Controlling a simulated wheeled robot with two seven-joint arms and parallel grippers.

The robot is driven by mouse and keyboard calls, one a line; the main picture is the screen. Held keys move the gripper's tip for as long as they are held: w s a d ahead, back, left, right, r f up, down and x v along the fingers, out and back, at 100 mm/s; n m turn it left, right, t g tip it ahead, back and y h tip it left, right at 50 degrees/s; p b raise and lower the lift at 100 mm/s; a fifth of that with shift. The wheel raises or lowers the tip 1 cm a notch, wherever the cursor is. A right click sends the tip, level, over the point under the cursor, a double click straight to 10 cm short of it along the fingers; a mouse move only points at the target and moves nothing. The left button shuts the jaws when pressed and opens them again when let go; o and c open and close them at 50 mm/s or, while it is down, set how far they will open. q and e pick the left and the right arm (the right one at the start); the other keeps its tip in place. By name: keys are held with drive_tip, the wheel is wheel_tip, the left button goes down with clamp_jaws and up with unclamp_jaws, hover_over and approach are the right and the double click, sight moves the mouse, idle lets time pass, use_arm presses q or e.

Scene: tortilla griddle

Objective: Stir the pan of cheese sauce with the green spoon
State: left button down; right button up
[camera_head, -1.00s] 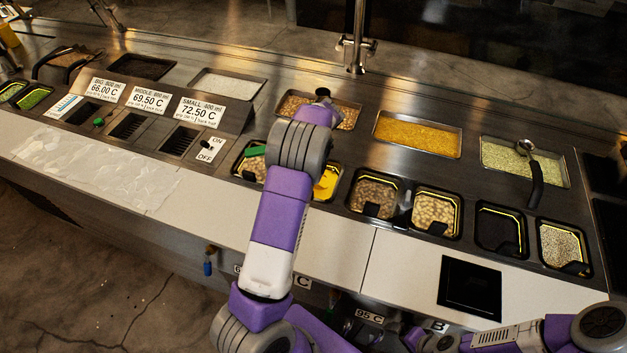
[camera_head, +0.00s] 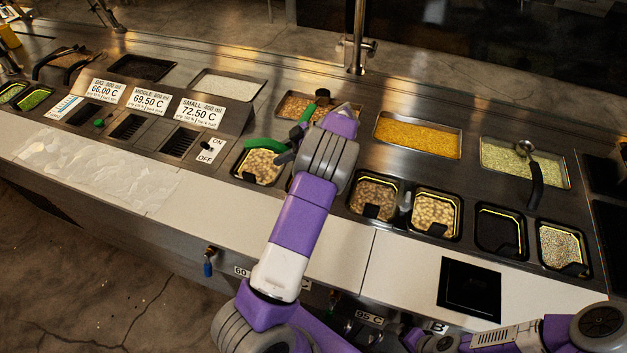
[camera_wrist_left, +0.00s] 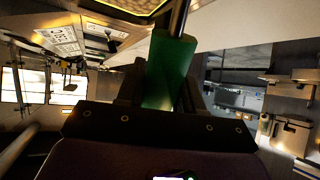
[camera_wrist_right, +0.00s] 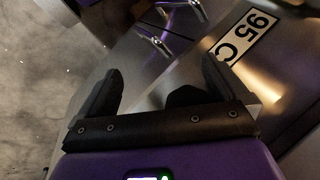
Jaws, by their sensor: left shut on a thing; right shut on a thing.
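My left gripper (camera_wrist_left: 160,95) is shut on the green handle of the green spoon (camera_wrist_left: 171,65), as the left wrist view shows. A dark shaft runs from the handle out of the top of that view; the spoon's head is not visible. In the head view, my left gripper (camera_head: 289,146) is partly hidden by its own wrist, above the front row of pans. The cheese sauce pan is hidden behind my left arm there.
A pan of pale chunks (camera_head: 259,167) with a green handle (camera_head: 265,143) over it lies left of my arm. Two more filled pans (camera_head: 374,194) (camera_head: 435,211) stand to the right. A ladle (camera_head: 534,170) lies in the back right tray.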

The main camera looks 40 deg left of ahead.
sight(282, 146)
use_arm(q)
drive_tip(key=shift+r, duration=0.9)
use_arm(e)
drive_tip(key=shift+w+d+r, duration=0.2)
drive_tip(key=shift+w+d, duration=0.05)
drive_tip(key=shift+d, duration=0.35)
use_arm(q)
drive_tip(key=shift+w+r+p, duration=0.1)
drive_tip(key=shift+r+p, duration=0.3)
drive_tip(key=shift+r, duration=0.15)
use_arm(e)
drive_tip(key=shift+r, duration=0.2)
